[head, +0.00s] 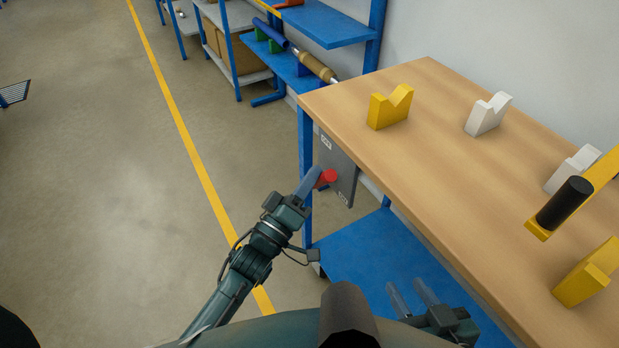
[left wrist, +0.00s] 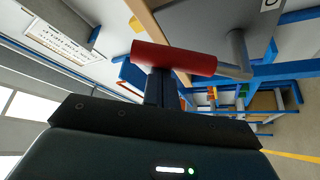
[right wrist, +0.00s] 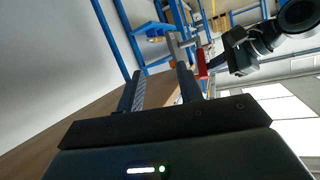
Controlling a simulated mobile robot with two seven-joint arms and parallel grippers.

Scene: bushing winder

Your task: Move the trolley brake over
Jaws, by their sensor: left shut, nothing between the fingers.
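The brake is a grey plate (head: 337,165) with a small white label at top and bottom, fixed at the near left end of the wooden-topped trolley. Its lever has a red handle (head: 327,178), which also shows in the left wrist view (left wrist: 172,57) on a grey rod. My left gripper (head: 313,178) is shut and empty, its fingertips right at the red handle; I cannot tell whether they touch it. My right gripper (head: 412,290) is open and empty, low beside the trolley's blue lower shelf. In the right wrist view the red handle (right wrist: 202,62) appears beyond its fingers.
The wooden top (head: 440,130) carries a yellow V-block (head: 390,107), white V-blocks (head: 488,114) and a yellow piece with a black cylinder (head: 565,207). A blue lower shelf (head: 375,255) lies below. Blue racks stand behind. The floor left of the yellow line (head: 180,125) is mostly clear.

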